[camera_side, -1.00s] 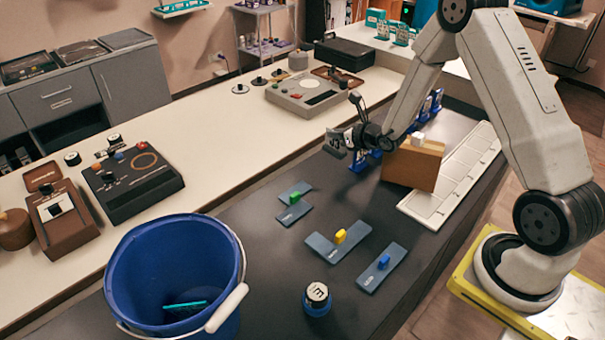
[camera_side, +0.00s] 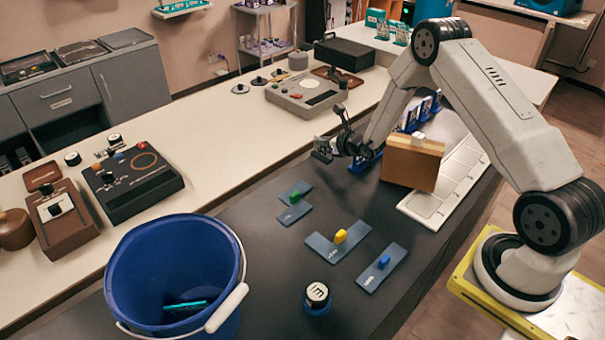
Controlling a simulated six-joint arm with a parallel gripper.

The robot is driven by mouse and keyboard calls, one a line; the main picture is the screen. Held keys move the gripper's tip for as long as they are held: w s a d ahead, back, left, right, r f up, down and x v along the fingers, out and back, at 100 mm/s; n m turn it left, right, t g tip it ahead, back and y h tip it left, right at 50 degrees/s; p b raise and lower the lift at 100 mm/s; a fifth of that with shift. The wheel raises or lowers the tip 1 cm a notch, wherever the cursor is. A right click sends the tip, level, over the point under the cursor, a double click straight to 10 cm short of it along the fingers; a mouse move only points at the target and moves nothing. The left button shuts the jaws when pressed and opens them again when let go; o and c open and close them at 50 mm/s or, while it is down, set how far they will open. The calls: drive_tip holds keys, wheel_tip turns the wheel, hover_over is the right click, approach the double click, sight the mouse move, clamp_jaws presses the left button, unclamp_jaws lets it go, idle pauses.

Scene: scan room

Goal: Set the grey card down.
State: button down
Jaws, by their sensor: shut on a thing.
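My gripper (camera_side: 334,144) is shut on a small grey card (camera_side: 322,151). The card hangs at the gripper's left side, above the far left part of the dark table (camera_side: 250,215). I cannot tell how far it is above the table or whether its lower edge touches anything. A blue holder (camera_side: 361,164) stands just right of the gripper, partly hidden by it. More blue holders with cards (camera_side: 412,116) stand behind, partly hidden by my arm.
A cardboard box (camera_side: 411,168) with a white block on top stands right of the gripper, beside a white compartment tray (camera_side: 425,205). Blue-grey plates with green, yellow (camera_side: 340,236) and blue pieces lie nearer. A blue bucket (camera_side: 170,255) and a labelled round jar (camera_side: 317,296) stand in front.

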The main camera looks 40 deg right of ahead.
sight(322, 154)
drive_tip(key=shift+w+f, duration=0.25)
drive_tip(key=shift+f, duration=1.45)
drive_tip(key=shift+f, duration=0.1)
drive_tip(key=c, duration=0.8)
unclamp_jaws()
drive_tip(key=shift+s, duration=0.1)
drive_tip(key=shift+v, duration=6.05)
